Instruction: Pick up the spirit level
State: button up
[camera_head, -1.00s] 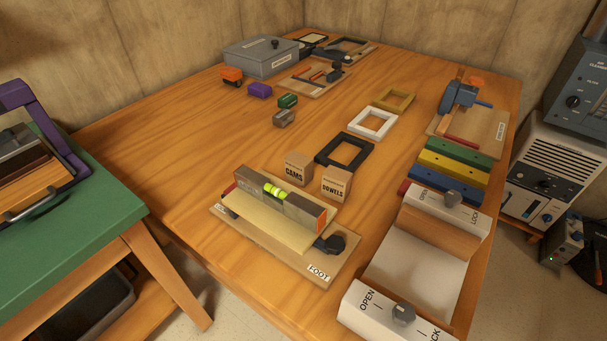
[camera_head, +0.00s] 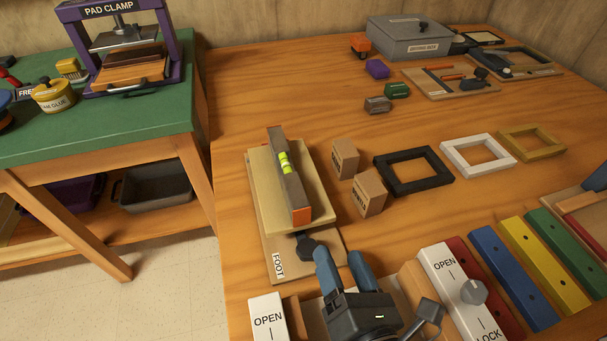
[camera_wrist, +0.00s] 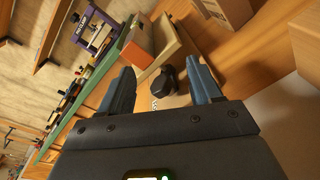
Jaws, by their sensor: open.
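The spirit level (camera_head: 291,187) is a grey-brown bar with orange ends and a yellow-green vial. In the head view it lies on a pale board (camera_head: 264,193) on the wooden fixture labelled FOOT (camera_head: 283,247), left of centre. Its orange end shows in the wrist view (camera_wrist: 138,58). My gripper (camera_head: 343,268) is at the bottom centre of the head view, near the black knob (camera_head: 311,247) of the fixture. It is open and empty, apart from the level. In the wrist view the black knob (camera_wrist: 170,83) shows between the blue fingers.
Two cardboard boxes (camera_head: 345,159) (camera_head: 369,193) stand just right of the level. A black frame (camera_head: 385,182) lies beyond them. The white OPEN/LOCK fixture (camera_head: 441,266) is right of my gripper. A green table (camera_head: 150,110) stands to the left across a gap.

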aim_at(290, 177)
jog(key=w+a+n, duration=0.1)
jog(key=w+n, duration=0.1)
jog(key=w+a+r+n, duration=0.1)
jog(key=w+a+n, duration=0.1)
jog(key=w+a+r+n+t, duration=0.1)
jog(key=w+a+n, duration=0.1)
jog(key=n, duration=0.1)
jog(key=shift+a+r+y+b, duration=0.1)
jog(key=shift+y+b, duration=0.2)
jog(key=shift+w+a+r, duration=0.1)
jog(key=shift+w, duration=0.25)
jog(key=x, duration=0.7)
jog(key=shift+w+a, duration=0.1)
jog(key=shift+a, duration=0.1)
jog(key=c, duration=1.1)
grip_shut()
